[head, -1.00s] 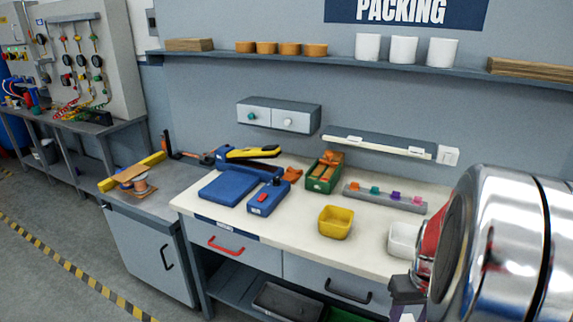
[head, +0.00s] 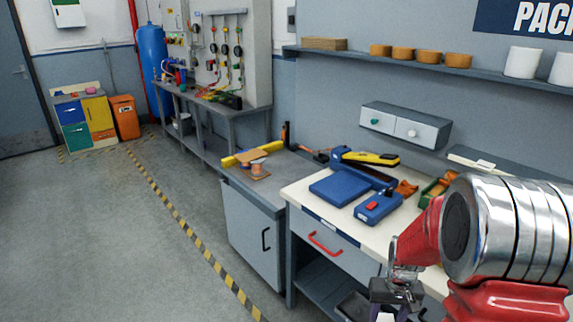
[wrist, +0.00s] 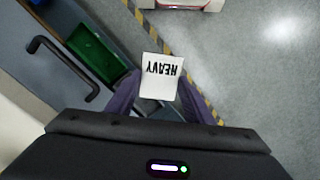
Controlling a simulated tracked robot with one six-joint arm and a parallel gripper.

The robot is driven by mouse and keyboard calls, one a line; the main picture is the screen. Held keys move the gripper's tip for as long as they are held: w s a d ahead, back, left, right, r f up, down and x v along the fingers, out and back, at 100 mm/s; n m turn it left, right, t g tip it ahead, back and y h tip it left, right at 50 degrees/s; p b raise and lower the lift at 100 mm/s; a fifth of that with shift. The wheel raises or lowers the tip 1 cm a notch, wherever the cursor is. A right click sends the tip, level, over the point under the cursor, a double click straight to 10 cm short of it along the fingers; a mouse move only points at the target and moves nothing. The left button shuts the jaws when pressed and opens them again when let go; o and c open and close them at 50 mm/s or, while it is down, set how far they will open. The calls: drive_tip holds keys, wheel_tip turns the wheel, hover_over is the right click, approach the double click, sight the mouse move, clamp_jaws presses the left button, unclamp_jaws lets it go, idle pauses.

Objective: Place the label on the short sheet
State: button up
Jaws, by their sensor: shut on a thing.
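My gripper (wrist: 160,90) is shut on a white square label (wrist: 161,68) printed HEAVY, which reads upside down in the wrist view. The label is held between the two purple fingers, clear of any surface. In the head view my gripper (head: 397,292) is low at the right, in front of the packing bench, and a white bit of the label (head: 386,317) shows at the bottom edge. I cannot pick out the short sheet for sure in either view.
The white-topped packing bench (head: 308,196) holds a blue scale (head: 340,186) and a blue device (head: 378,207). A grey side cabinet (head: 252,232) stands left of it. A flat brown stack (head: 324,43) lies on the wall shelf. Open floor (head: 110,240) spreads at the left.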

drive_tip(key=w+a+f, duration=0.2)
drive_tip(key=a, duration=0.3)
drive_tip(key=w+a+f+n, duration=0.1)
drive_tip(key=w+a+f, duration=0.1)
drive_tip(key=a, duration=0.4)
drive_tip(key=shift+f, duration=0.4)
drive_tip(key=shift+w+a, duration=0.1)
drive_tip(key=shift+w, duration=0.05)
